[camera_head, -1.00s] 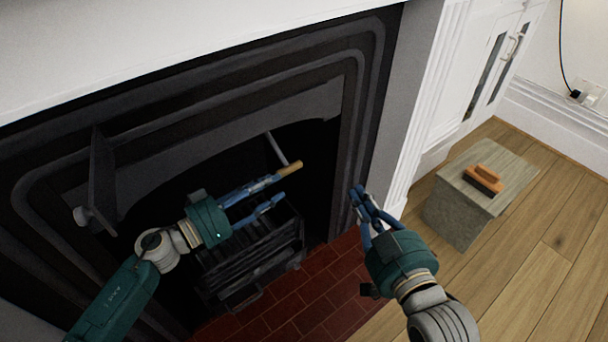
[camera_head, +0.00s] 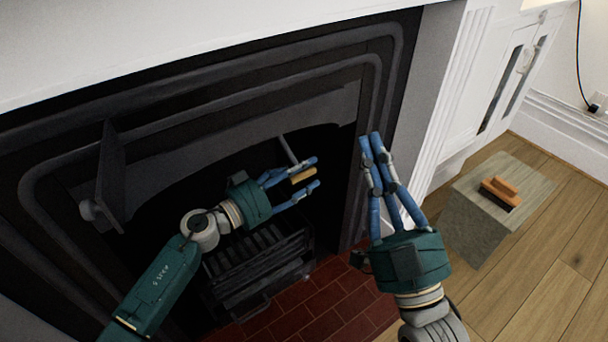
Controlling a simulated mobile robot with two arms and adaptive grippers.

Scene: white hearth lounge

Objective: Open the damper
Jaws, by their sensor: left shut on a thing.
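The damper handle is a tan wooden grip (camera_head: 303,175) at the end of a thin grey rod (camera_head: 288,150) that comes down out of the dark fireplace opening. My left gripper (camera_head: 314,173) has its blue fingers above and below the wooden grip and is shut on it. The fingers hide part of the grip. My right gripper (camera_head: 371,138) is in front of the right side of the fireplace surround, its blue fingers pointing up, with nothing seen in it. Its fingertips look close together, and its opening is hard to judge from this angle.
A black slatted grate (camera_head: 255,262) stands below my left arm on a red tiled hearth (camera_head: 325,300). A dark hinged plate with a knob (camera_head: 90,209) sticks out at left.

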